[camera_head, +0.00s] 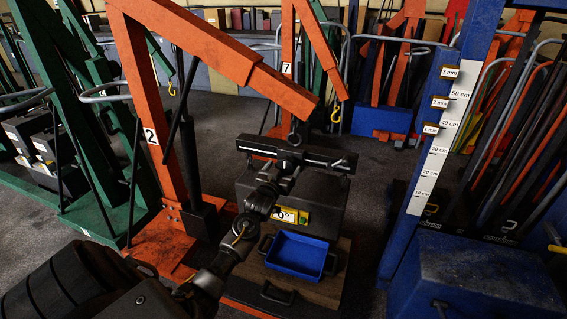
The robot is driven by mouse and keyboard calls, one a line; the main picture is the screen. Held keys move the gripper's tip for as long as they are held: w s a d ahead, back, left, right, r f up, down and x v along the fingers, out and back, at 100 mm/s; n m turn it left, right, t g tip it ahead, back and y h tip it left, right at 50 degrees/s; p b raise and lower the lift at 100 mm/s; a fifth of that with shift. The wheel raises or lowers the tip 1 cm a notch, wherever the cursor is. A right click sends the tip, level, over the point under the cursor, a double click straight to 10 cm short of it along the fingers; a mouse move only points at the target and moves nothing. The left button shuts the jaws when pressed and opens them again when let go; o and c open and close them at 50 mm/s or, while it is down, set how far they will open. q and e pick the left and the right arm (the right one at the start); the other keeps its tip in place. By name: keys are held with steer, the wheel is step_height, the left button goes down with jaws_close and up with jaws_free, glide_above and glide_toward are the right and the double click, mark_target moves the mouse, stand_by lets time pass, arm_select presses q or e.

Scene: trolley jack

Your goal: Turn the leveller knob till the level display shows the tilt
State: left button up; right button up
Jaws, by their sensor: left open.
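A black leveller bar (325,157) hangs beneath the orange crane's boom, above a dark grey block (330,205). A small dark round part with a pale spot shows at the bar's middle; I cannot tell whether it is the knob. My left gripper (290,172) is open, just below and in front of the bar's middle. It hides part of the bar, and I cannot tell whether it touches anything. The level display (287,214), a white and yellow plate with a degree figure that looks like 6, is on the block's front. My right gripper is out of view.
A blue tray (297,254) sits on a wooden board with black handles, in front of the block. The orange crane's post (152,110) stands left of my forearm. A blue post with a white height scale (437,140) stands at right. Dark floor lies between.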

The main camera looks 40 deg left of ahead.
mark_target(283, 165)
arm_select(q)
steer(key=shift+x, duration=1.7)
steer(key=shift+a, duration=0.1)
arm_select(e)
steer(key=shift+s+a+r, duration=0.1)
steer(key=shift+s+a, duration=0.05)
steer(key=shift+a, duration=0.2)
arm_select(q)
steer(key=c, duration=0.9)
steer(key=shift+r, duration=0.15)
steer(key=shift+c, duration=0.3)
steer(key=shift+a+n, duration=0.15)
steer(key=shift+n, duration=0.15)
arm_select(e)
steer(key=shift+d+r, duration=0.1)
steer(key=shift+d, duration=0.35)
